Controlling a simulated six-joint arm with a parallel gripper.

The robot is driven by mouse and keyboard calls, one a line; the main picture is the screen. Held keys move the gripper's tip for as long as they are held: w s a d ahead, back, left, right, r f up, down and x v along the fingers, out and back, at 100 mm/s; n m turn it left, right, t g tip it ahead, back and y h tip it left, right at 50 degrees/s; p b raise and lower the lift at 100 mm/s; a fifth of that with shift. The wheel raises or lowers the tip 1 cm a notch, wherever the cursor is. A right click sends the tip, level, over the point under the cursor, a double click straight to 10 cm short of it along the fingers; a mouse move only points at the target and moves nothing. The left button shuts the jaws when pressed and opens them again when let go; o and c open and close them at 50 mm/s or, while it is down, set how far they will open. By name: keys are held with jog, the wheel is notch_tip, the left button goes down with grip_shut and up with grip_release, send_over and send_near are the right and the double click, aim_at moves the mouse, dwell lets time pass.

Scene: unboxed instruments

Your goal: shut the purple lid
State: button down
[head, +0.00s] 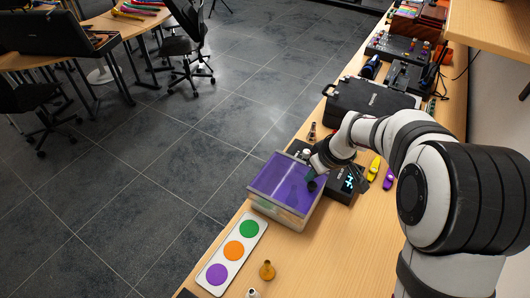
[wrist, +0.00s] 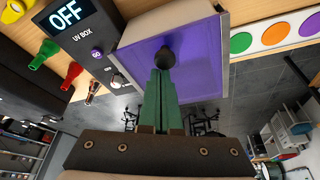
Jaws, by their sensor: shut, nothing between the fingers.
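The purple lid (head: 285,178) lies over the top of a pale, translucent-walled box (head: 280,213) on the wooden bench. I cannot tell whether it is fully down on the rim. In the wrist view the purple lid (wrist: 195,62) fills the upper middle, with a round black knob (wrist: 165,57) on it. My gripper (head: 313,182) is over the lid's right side. In the wrist view its green fingers (wrist: 161,76) are together and empty, with their tips at the knob. I cannot tell whether they touch it.
A dark UV box (wrist: 85,35) with a lit display reading OFF stands beside the lidded box. A white plate with coloured discs (head: 233,253) and a brass piece (head: 267,269) lie nearer. A black case (head: 370,103) sits farther along the bench. Floor lies left of the bench edge.

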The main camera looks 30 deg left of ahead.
aim_at(301, 177)
jog(key=a, duration=0.1)
jog(key=w+a, duration=0.1)
jog(key=a, duration=0.1)
jog(key=shift+w+a+r, duration=0.2)
jog(key=shift+w+r, duration=0.1)
jog(key=shift+w, duration=0.05)
jog(key=v, duration=1)
jog(key=s+d+r+m+h, duration=0.1)
jog(key=s+d+r+m, duration=0.2)
jog(key=s+d+m, duration=0.7)
jog(key=s+d+f+m+g, duration=0.1)
jog(key=s+d+m, duration=0.3)
jog(key=s, duration=0.5)
jog(key=s+d+f+m+g, duration=0.1)
jog(key=s+d+f+m, duration=0.2)
jog(key=s+d, duration=0.4)
jog(key=shift+s+m+h, duration=0.4)
jog(key=shift+s+m, duration=0.2)
jog(key=shift+s, duration=0.65)
jog(key=c, duration=1.6)
grip_release()
